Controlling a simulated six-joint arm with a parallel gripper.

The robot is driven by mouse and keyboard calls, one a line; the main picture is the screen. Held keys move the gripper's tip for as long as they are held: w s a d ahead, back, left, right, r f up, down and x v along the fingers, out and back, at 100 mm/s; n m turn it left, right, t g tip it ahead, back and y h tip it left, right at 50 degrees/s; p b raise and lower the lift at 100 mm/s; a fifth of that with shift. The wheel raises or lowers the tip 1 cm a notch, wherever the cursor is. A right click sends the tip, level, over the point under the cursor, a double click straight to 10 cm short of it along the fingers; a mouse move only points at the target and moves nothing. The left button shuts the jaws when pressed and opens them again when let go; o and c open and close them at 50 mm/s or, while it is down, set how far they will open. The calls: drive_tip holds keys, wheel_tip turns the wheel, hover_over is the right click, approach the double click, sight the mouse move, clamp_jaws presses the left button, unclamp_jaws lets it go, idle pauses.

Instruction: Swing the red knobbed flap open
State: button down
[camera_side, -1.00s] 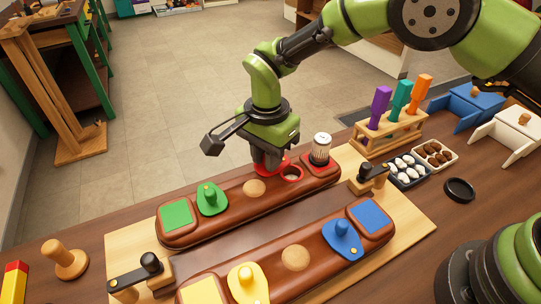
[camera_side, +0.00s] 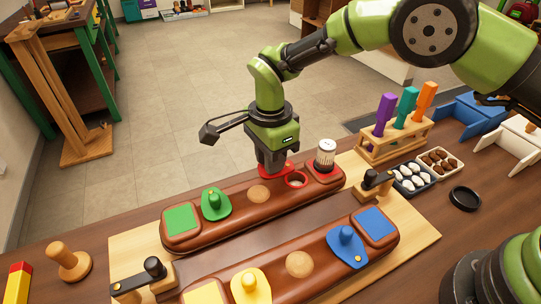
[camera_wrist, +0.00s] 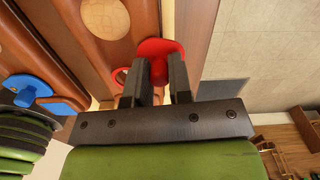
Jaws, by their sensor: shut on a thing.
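The red flap (camera_wrist: 160,46) sits at the far brown padded block (camera_side: 245,205), beside a red-rimmed round opening (camera_side: 296,180) that lies uncovered. In the wrist view its red knob (camera_wrist: 159,71) stands between the two fingers. My gripper (camera_wrist: 162,88) is shut on this knob. In the side view my gripper (camera_side: 273,170) reaches down onto the flap and hides the knob and much of the flap; a red edge shows around the fingertips.
A green knobbed flap (camera_side: 215,205) lies left on the same block. The near block carries blue (camera_side: 345,243) and yellow (camera_side: 250,284) knobbed flaps. Black-knobbed latches (camera_side: 375,182) stand at the board's ends.

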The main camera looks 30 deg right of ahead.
drive_tip(key=c, duration=1)
unclamp_jaws()
drive_tip(key=shift+c, duration=0.2)
drive_tip(key=shift+r, duration=0.1)
wheel_tip(320, 180, up, 10)
drive_tip(key=shift+f, duration=0.1)
